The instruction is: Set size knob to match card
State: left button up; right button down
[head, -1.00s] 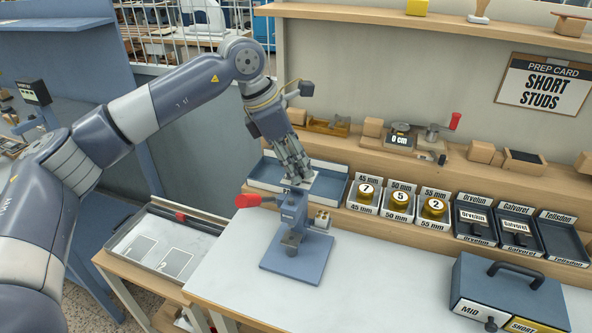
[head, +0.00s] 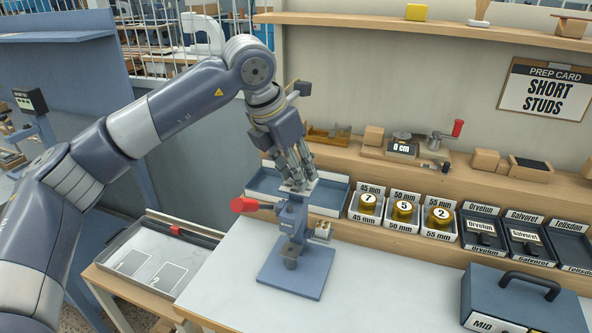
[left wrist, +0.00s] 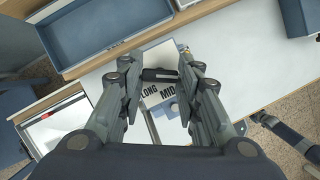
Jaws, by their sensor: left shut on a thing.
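The prep card (head: 545,90) on the back wall reads "SHORT STUDS". The blue press (head: 291,225) stands at the front left of the bench, with a pale plate on top. In the left wrist view the plate (left wrist: 158,52) shows the words "LONG" and "MID"; any other label is hidden by my fingers. The size knob (left wrist: 160,75), a dark bar, lies over the plate between my fingertips. My left gripper (head: 298,184) points down onto the press top and is shut on the knob; it also shows in the left wrist view (left wrist: 161,78).
A red-handled lever (head: 244,204) sticks out left of the press. Behind are an empty blue tray (head: 262,187), brass pieces in labelled bins (head: 403,211) and dark trays (head: 525,237). A blue handled box (head: 510,300) stands front right. The white bench between is clear.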

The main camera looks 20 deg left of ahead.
pick_arm(q)
jog(key=o, duration=1)
jog(key=shift+o, duration=0.2)
jog(key=shift+r, duration=0.25)
jog(key=v, duration=1.1)
jog(key=shift+r, duration=0.25)
jog(key=shift+s+a, duration=0.1)
